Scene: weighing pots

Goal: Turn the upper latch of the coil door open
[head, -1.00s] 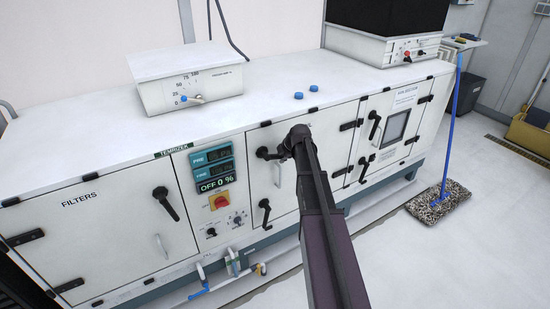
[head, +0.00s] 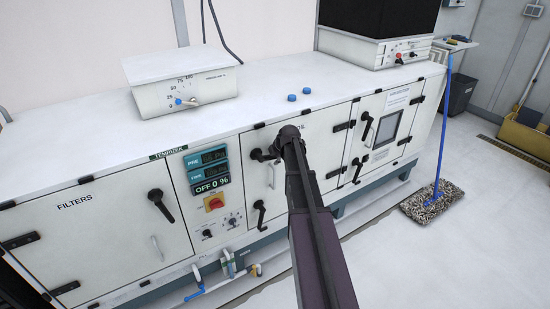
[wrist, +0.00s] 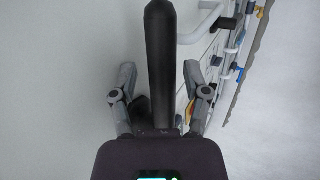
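The coil door (head: 318,150) is the white middle door of the long cabinet, partly hidden behind my arm. Its black upper latch (head: 258,155) shows just left of my arm's end and lies roughly sideways. The black lower latch (head: 259,213) hangs downward below it. In the wrist view the upper latch's handle (wrist: 159,50) is a long black bar running up the middle. My gripper (wrist: 161,72) has its fingers spread on both sides of this bar, with visible gaps. In the head view the fingers are hard to make out by the latch.
A white pull handle (head: 271,176) is beside the latches. The control panel (head: 211,185) with a red switch is to the left, and the filters door (head: 95,235) beyond it. Pipes with a blue valve (head: 194,295) run low in front. A mop (head: 432,203) stands on clear floor at right.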

